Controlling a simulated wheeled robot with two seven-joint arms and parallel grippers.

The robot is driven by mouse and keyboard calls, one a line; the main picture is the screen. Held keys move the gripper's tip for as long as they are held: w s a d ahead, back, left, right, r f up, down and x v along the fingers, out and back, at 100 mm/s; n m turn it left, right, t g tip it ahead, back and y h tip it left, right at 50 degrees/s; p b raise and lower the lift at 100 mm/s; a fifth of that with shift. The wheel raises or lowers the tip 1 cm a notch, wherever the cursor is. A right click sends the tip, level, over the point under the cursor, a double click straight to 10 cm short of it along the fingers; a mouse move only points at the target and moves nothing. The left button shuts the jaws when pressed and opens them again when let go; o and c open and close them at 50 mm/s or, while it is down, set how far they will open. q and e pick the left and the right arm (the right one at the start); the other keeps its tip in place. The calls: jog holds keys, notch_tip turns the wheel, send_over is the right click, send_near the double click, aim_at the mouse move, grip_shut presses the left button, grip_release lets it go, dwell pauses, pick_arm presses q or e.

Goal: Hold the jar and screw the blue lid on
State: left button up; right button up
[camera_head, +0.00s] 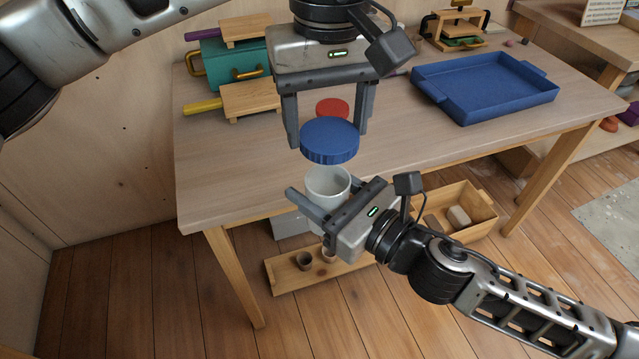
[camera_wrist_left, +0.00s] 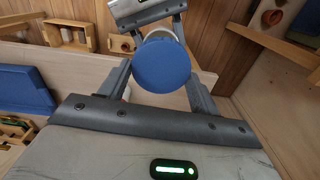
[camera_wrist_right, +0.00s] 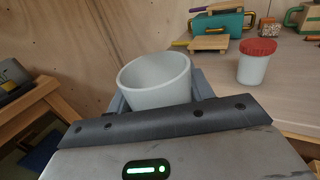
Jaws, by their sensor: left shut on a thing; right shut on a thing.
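The blue lid (camera_head: 329,141) is between the fingers of my left gripper (camera_head: 327,134), which is shut on it. It hangs over the open, pale jar (camera_head: 327,186), with a small gap to the rim in the head view. The lid also shows in the left wrist view (camera_wrist_left: 162,66), hiding most of the jar. My right gripper (camera_head: 324,196) is shut around the jar, which is upright in front of the table edge. The right wrist view shows the jar (camera_wrist_right: 157,83) with its mouth open and no lid on it.
A white jar with a red lid (camera_wrist_right: 257,62) stands on the table (camera_head: 230,165) behind the held parts. A wooden crate (camera_head: 470,210) is on the floor below.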

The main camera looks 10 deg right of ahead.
aim_at(327, 202)
pick_arm(q)
jog(key=shift+f, duration=0.1)
jog(key=shift+f, duration=1.9)
jog(key=shift+f, duration=0.9)
jog(key=shift+f, duration=0.55)
jog(key=m, duration=0.3)
jog(key=shift+d, duration=0.1)
jog(key=o, duration=1)
